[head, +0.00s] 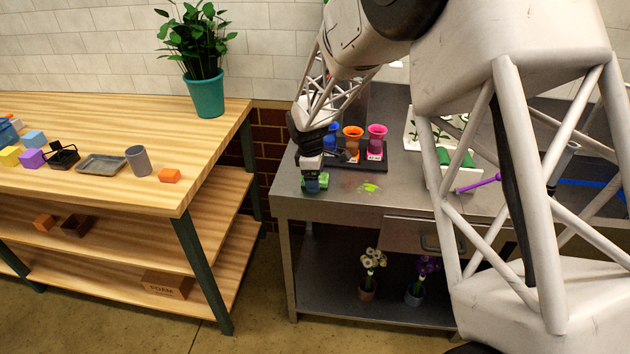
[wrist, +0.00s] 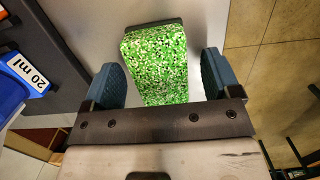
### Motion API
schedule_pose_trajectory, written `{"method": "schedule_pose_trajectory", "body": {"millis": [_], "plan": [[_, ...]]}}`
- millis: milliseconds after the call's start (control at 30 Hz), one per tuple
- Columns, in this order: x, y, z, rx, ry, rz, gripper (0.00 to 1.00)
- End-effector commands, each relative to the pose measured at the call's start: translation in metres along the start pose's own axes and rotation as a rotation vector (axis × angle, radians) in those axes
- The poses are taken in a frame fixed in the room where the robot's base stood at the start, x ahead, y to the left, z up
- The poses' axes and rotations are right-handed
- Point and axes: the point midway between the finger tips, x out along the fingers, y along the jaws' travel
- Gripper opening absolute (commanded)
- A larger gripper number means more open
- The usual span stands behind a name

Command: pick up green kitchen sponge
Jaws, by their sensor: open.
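The green kitchen sponge (wrist: 156,62) is a speckled green block with a dark edge at its far end. In the wrist view it lies on the grey metal table between the two blue fingers of my gripper (wrist: 158,82). The fingers are open, with a gap between the sponge and each of them. In the head view the sponge (head: 323,179) shows as a small green patch at the table's left corner, mostly hidden by my gripper (head: 313,184) above it.
A dark rack with a blue cup (head: 330,138), an orange cup (head: 352,134) and a pink cup (head: 376,138) stands just behind my gripper. A green smear (head: 369,188) is to the right. The table's front edge is close. A wooden bench (head: 120,195) stands at left.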

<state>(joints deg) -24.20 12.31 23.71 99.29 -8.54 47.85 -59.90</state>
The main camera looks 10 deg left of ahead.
Motion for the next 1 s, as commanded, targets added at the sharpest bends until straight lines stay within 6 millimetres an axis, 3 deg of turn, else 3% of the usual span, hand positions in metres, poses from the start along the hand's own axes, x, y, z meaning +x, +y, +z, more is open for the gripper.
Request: {"method": "schedule_pose_trajectory", "body": {"millis": [433, 767, 1000], "plan": [[-0.0002, -0.0001, 0.0001, 0.0, 0.0, 0.0, 0.81], [-0.0003, -0.0001, 0.0001, 0.0, 0.0, 0.0, 0.31], [-0.0005, -0.0001, 0.0001, 0.0, 0.0, 0.0, 0.3]]}}
